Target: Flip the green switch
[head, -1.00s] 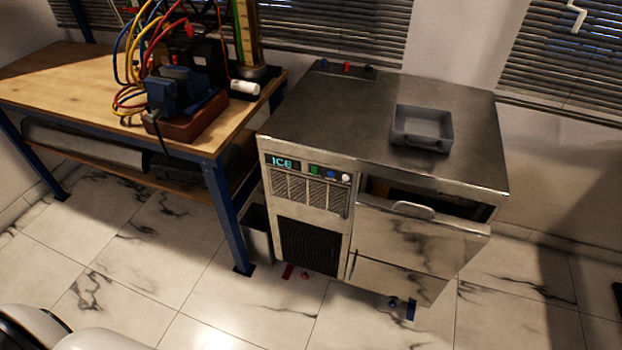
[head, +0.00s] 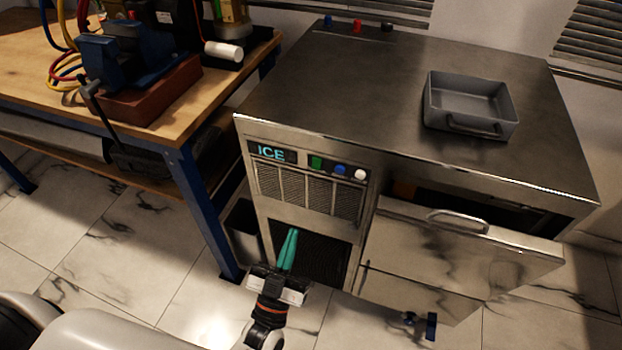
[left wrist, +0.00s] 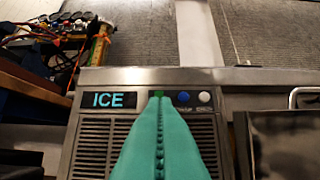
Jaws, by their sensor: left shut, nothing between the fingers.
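The green switch (head: 316,162) sits on the ice machine's front panel, between the lit ICE display (head: 271,153) and a blue button (head: 340,169). In the left wrist view the green switch (left wrist: 158,93) shows just past the fingertips, its lower part hidden by them. My left gripper (head: 291,232) has teal fingers pressed together with nothing between them. In the head view it appears below the panel, over the dark lower grille, pointing up. In the left wrist view its fingers (left wrist: 159,104) line up with the switch; I cannot tell whether they touch. My right gripper is not in view.
A white button (head: 361,174) is right of the blue one. The drawer (head: 450,245) below right stands partly open, with a handle. A grey tray (head: 468,104) rests on the machine's top. A wooden workbench (head: 215,88) with a blue vise stands at the left.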

